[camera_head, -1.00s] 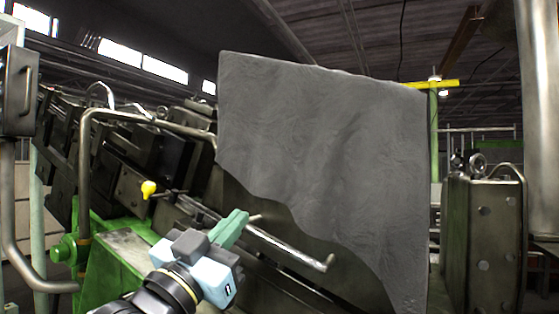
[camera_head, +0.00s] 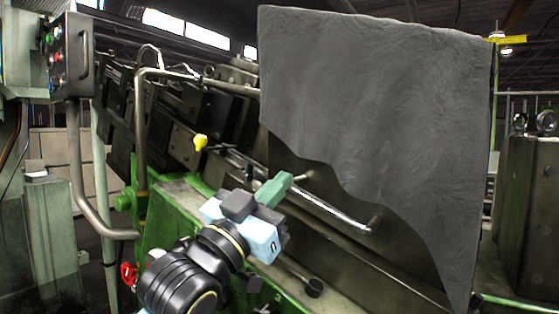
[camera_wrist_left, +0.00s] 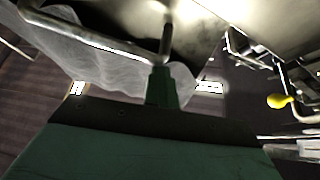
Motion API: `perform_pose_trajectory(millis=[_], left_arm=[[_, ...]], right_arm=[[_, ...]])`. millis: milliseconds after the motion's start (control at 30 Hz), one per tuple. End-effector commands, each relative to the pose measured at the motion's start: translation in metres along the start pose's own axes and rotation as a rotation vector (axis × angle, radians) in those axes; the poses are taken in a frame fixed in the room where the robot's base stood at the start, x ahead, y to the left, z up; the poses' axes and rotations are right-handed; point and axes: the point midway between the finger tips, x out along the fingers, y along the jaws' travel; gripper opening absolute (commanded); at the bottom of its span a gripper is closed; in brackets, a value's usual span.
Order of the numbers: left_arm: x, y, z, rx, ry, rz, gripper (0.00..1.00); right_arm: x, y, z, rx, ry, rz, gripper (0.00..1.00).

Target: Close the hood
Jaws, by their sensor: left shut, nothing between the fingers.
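The hood (camera_head: 335,172) is a dark metal panel, raised and tilted, with a grey wrinkled cloth (camera_head: 375,95) draped over its upper part. A shiny bar handle (camera_head: 335,213) runs along its lower part and also shows in the left wrist view (camera_wrist_left: 90,38). My left gripper (camera_head: 280,187) is shut and empty, its green fingertips close to the handle's upper left end. In the left wrist view the fingertips (camera_wrist_left: 162,85) appear right at a short post of the handle; I cannot tell if they touch. My right gripper is not in view.
A yellow knob (camera_head: 200,142) sits on a lever left of the hood. A bent pipe rail (camera_head: 141,130) and a button panel (camera_head: 60,60) stand farther left. A dark metal box with lifting rings (camera_head: 530,190) stands at the right.

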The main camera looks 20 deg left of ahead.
Motion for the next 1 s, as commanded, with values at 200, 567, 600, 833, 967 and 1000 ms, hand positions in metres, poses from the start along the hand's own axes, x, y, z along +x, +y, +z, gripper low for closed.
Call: perform_pose_trajectory(millis=[200, 567, 600, 833, 967, 1000], left_arm=[[-0.016, 0.001, 0.012, -0.002, -0.029, 0.001, 0.0], [-0.073, -0.001, 0.001, -0.003, -0.016, -0.001, 0.0], [-0.074, -0.001, 0.001, -0.003, -0.015, -0.001, 0.0], [-0.083, -0.001, -0.001, -0.003, -0.01, -0.001, 0.0], [-0.089, 0.0, -0.002, -0.002, -0.009, -0.001, 0.0], [-0.091, 0.0, -0.003, -0.002, -0.008, 0.0, 0.0]], right_arm=[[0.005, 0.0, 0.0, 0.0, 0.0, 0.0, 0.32], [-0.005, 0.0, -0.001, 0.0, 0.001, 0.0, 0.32], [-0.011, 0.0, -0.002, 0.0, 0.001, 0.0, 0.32], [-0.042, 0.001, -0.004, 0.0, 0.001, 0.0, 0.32], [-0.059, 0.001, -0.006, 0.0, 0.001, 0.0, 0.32], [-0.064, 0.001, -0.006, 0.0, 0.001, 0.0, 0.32]])
